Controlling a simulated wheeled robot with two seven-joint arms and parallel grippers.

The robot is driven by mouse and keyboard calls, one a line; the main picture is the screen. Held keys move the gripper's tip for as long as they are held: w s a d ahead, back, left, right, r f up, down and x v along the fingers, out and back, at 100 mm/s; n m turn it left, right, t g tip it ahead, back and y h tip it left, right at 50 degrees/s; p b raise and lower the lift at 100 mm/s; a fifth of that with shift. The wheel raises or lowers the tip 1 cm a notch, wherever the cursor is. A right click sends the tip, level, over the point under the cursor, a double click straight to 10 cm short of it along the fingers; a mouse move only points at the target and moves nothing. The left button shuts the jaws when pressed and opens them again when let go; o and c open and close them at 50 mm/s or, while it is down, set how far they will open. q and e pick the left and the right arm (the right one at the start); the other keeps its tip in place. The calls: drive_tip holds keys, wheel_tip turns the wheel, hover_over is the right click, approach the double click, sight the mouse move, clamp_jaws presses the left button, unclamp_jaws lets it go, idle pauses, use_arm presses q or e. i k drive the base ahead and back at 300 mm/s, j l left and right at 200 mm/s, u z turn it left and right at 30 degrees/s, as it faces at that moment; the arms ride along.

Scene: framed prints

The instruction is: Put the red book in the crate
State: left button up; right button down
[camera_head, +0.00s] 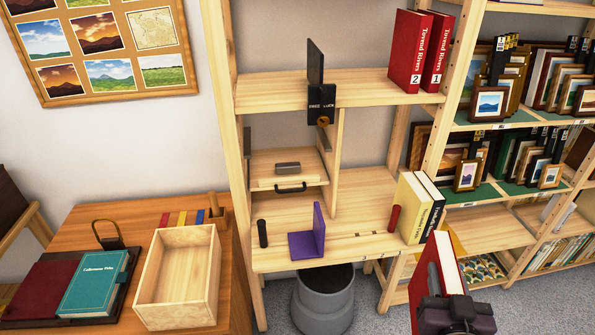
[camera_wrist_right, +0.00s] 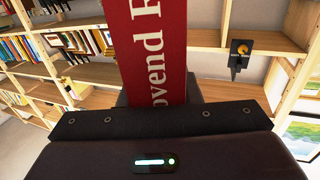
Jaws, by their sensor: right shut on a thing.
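A red book (camera_head: 428,285) with white page edges is held upright, slightly tilted, at the lower right of the head view. My right gripper (camera_head: 452,308) is shut on its lower end. In the right wrist view the red book (camera_wrist_right: 160,50) rises from the gripper, its spine lettering partly cut off. The crate, an open pale wooden box (camera_head: 215,288), stands on the brown table at the lower left and looks empty. The held book is well to the right of the crate, apart from it. My left gripper is not in view.
Two red volumes (camera_head: 420,50) stand on the upper shelf. A teal book (camera_head: 95,282) lies left of the crate. A grey bin (camera_head: 323,305) stands on the floor between.

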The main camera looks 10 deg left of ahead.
sight(172, 289)
drive_tip(key=k+j, duration=0.1)
drive_tip(key=j, duration=0.3)
drive_tip(key=k+j, duration=0.15)
drive_tip(key=j, duration=0.3)
drive_tip(key=k+j, duration=0.1)
drive_tip(key=j, duration=0.3)
drive_tip(key=k+j, duration=0.1)
drive_tip(key=j, duration=0.3)
drive_tip(key=k+j, duration=0.1)
drive_tip(key=j, duration=0.3)
drive_tip(key=k+j, duration=0.15)
drive_tip(key=j, duration=0.3)
drive_tip(key=i+j, duration=0.2)
drive_tip(key=j, duration=0.15)
drive_tip(key=i+j, duration=0.15)
drive_tip(key=j, duration=0.25)
